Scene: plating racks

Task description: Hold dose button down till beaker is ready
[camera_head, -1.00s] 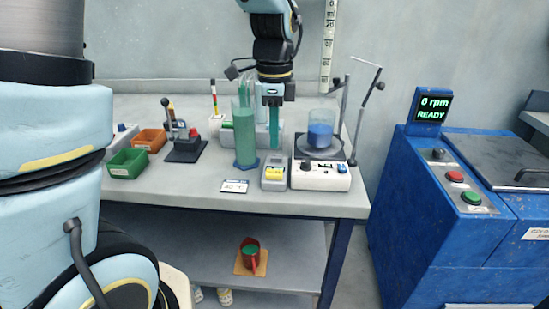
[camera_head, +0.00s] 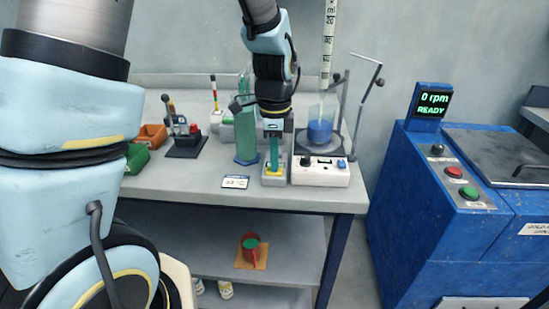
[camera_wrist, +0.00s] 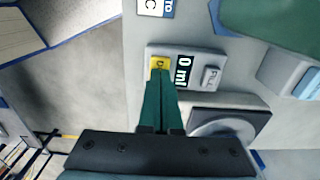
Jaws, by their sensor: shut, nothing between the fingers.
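The dosing box (camera_wrist: 185,52) lies on the bench, with a yellow dose button (camera_wrist: 155,62), a display reading "0 ml" and a grey FILL button (camera_wrist: 211,77). My gripper (camera_wrist: 160,74) is shut and empty, its green fingertips at the dose button and covering part of it. I cannot tell whether they touch or press it. In the head view my gripper (camera_head: 274,166) points straight down over the box (camera_head: 272,181).
A tall scale marked ml (camera_head: 328,45) rises above the beaker. A bent stand rod (camera_head: 366,100) stands right of it. A green cylinder (camera_head: 246,145) is close left of my gripper. A small label card (camera_head: 235,182) lies at the bench front. A blue machine (camera_head: 450,200) stands right.

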